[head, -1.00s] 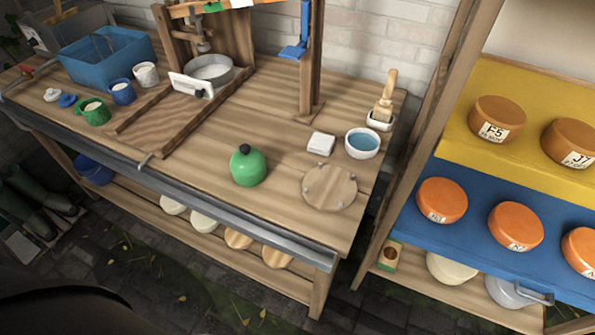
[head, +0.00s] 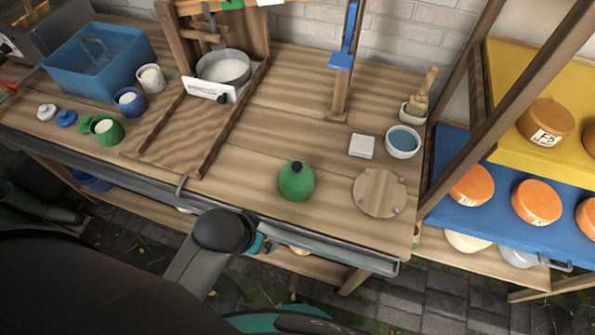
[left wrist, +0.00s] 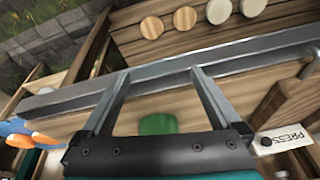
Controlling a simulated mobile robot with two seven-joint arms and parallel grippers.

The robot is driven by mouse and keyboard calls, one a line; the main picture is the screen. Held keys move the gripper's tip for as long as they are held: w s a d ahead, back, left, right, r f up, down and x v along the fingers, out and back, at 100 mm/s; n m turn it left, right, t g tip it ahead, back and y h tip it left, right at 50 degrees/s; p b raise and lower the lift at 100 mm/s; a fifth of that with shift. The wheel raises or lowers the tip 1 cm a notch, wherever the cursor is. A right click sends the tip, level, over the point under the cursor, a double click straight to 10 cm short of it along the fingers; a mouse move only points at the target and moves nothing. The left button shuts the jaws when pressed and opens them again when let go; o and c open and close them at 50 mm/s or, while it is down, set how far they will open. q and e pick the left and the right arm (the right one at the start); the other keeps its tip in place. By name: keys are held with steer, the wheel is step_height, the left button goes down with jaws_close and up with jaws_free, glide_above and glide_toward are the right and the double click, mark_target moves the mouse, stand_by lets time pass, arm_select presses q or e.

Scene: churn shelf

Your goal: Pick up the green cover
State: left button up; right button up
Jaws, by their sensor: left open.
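The green cover (head: 296,181) is a rounded green dome with a dark knob on the bench top, left of a round wooden board. In the left wrist view the green cover (left wrist: 158,124) is partly cut off behind my gripper body. A small green lid (head: 85,124) also lies beside the green mug (head: 107,131). My left gripper (left wrist: 158,74) is open and empty, its fingers spread across the view of the bench's front rail. In the head view it is mostly hidden behind my arm, near the rail. My right gripper is not in view.
The metal rail (head: 330,247) runs along the bench front. The round wooden board (head: 379,193), white block (head: 361,146) and water bowl (head: 403,142) stand right of the cover. The press sign (head: 208,88) is to the left. Bench around the cover is clear.

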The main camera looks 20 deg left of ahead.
arm_select(q)
steer(key=w+r+m+t, duration=0.5)
steer(key=w+r+t, duration=0.2)
steer(key=w+r, duration=0.7)
steer(key=w+d+r+m+t+p, duration=0.1)
steer(key=w+d+r+m+t, duration=0.15)
steer(key=r, duration=0.45)
steer(key=w+d+r+m+t+p, duration=0.1)
steer(key=w+d+r+m+t, duration=0.1)
steer(key=w+r+t, duration=0.35)
steer(key=s+d+r+m+t+h, duration=0.1)
steer(key=d+r+m+h, duration=0.45)
steer(key=r+m, duration=0.2)
steer(key=s+d+r+m+h, duration=0.2)
steer(key=d+r+m+h, duration=0.2)
steer(key=r+m+h, duration=0.4)
steer(key=s+d+r+m+g+h, duration=0.1)
steer(key=s+d+m+g+h, duration=0.35)
steer(key=m, duration=0.45)
steer(key=s+d+m+g+h, duration=0.2)
steer(key=d+m+g+h, duration=0.1)
steer(key=d+m+g, duration=0.45)
steer(key=m+g+y, duration=0.8)
steer(key=m+y, duration=1.3)
glide_above(297, 165)
steer(key=shift+n, duration=0.25)
step_height(297, 165, down, 31)
steer(key=shift+r, duration=0.1)
steer(key=shift+f, duration=3.2)
